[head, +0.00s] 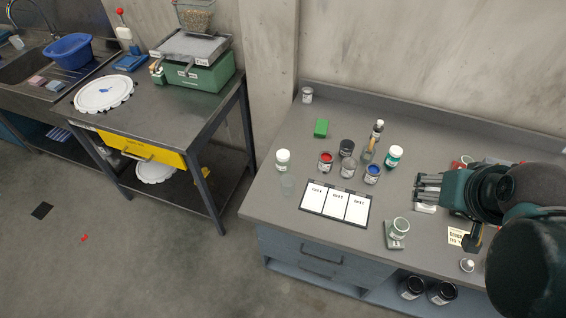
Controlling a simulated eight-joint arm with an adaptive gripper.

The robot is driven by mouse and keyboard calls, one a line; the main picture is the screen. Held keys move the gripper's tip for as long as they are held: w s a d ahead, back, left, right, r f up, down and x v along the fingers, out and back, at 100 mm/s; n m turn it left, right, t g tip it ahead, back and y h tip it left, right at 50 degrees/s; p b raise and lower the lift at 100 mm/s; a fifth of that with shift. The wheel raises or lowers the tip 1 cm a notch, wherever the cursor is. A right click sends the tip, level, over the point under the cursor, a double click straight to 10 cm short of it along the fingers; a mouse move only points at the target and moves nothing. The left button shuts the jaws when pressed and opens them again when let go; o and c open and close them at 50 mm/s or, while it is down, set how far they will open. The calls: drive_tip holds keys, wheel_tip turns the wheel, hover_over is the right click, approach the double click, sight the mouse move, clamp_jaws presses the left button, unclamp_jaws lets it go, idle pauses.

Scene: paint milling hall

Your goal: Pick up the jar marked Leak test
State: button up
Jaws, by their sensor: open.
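Several small jars stand on the grey bench (262,205). They include a white-lidded pale jar (283,160), a red jar (325,162), a dark-topped jar (346,148), a clear jar (347,168), a blue jar (372,174) and a white-lidded teal jar (394,157). The labels are too small to read, so I cannot tell which jar is marked Leak test. My gripper (420,188) is open above the bench's right part, its fingers pointing left, to the right of the jar group. I see nothing between the fingers.
A board with three white cards (336,203) lies before the jars. A pale green container (400,228) stands on a small grey base near the front edge. My arm hides the bench's right end.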

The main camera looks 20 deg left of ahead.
drive_tip(key=w+a+n+g, duration=0.2)
drive_tip(key=w+a+n, duration=0.3)
drive_tip(key=w+a, duration=0.5)
drive_tip(key=n+g+p, duration=0.3)
drive_tip(key=n+g, duration=0.2)
drive_tip(key=n, duration=0.6)
hover_over(283, 154)
drive_tip(key=f, duration=1.9)
drive_tip(key=shift+d+f, duration=0.4)
drive_tip(key=shift+a+f+n, duration=0.3)
drive_tip(key=shift+f, duration=1.3)
